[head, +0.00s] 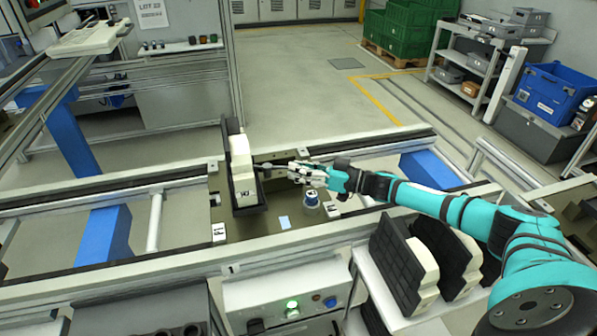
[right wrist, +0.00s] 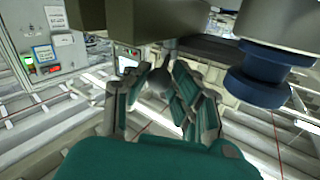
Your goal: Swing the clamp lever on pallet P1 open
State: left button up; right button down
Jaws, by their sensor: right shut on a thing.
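Pallet P1 (head: 255,228) is the olive plate on the line in the middle of the head view, with a small white label at its front left corner. A cream part (head: 242,172) stands upright on it in a black holder. My right gripper (head: 285,170) reaches in from the right, just right of the cream part. In the right wrist view its fingers (right wrist: 158,88) are closed around the dark round knob of the clamp lever (right wrist: 160,79). In the head view the fingers largely hide the lever. My left gripper is not in view.
A blue-topped cylinder (head: 311,198) stands on the pallet, close below my right gripper. Black holders with cream parts (head: 405,265) stand in front at the right. A control box with a green light (head: 291,307) is at the front. Rails run along both sides of the pallet.

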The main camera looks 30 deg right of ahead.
jog(key=c, duration=1.4)
grip_release()
jog(key=shift+o, duration=1.6)
jog(key=shift+r, duration=0.1)
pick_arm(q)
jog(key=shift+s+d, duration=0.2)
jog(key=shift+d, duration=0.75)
pick_arm(e)
notch_tip(320, 180, up, 10)
jog(key=shift+f, duration=0.1)
